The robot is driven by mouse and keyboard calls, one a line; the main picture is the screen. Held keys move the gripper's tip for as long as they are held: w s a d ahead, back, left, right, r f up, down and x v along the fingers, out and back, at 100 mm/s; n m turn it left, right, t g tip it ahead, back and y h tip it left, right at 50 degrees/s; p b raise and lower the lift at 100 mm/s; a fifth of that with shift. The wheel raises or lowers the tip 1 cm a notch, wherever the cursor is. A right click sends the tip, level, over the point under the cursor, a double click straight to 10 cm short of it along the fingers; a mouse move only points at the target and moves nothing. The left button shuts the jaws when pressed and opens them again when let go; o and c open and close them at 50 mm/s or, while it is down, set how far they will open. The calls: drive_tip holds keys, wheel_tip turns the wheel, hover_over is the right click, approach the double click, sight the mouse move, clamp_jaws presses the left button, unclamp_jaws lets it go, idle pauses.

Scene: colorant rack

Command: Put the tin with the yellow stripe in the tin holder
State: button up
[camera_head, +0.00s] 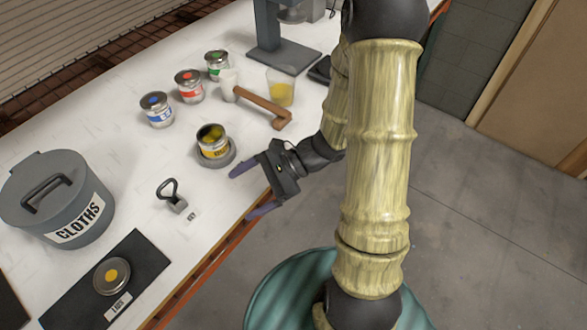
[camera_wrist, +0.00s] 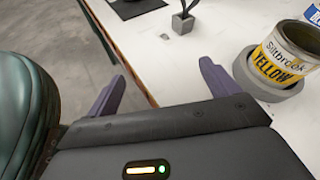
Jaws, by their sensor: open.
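The tin with the yellow stripe (camera_head: 213,142) stands open and upright in the round grey tin holder (camera_head: 217,160), with yellow inside it. In the wrist view the tin (camera_wrist: 283,58) reads "YELLOW" and sits within the holder's ring (camera_wrist: 262,90) at the right. My gripper (camera_head: 242,192) is open and empty, at the table's front edge, to the right of and nearer than the tin. Its two purple fingers (camera_wrist: 160,88) are apart in the wrist view, and neither touches the tin.
Blue (camera_head: 157,110), red (camera_head: 189,86) and green (camera_head: 217,66) tins stand behind. A mallet (camera_head: 262,105) and a beaker (camera_head: 280,88) are to the right. A key-like tool (camera_head: 172,196), a lid (camera_head: 112,276) on a dark mat (camera_head: 70,300) and a cloths bin (camera_head: 60,195) are to the left.

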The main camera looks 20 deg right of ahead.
drive_tip(key=s+d+f+n+g+h, duration=0.1)
drive_tip(key=s+d+n+g+h, duration=0.1)
drive_tip(key=s+d+n+h, duration=0.5)
drive_tip(key=w+d+r+n+t+h, duration=0.3)
drive_tip(key=w+r+n+t+h, duration=0.1)
drive_tip(key=n, duration=0.4)
drive_tip(key=shift+w+d+r+t+h, duration=0.15)
drive_tip(key=shift+w+d+t+h, duration=0.2)
drive_tip(key=shift+w+h, duration=0.65)
drive_tip(key=shift+s, duration=0.15)
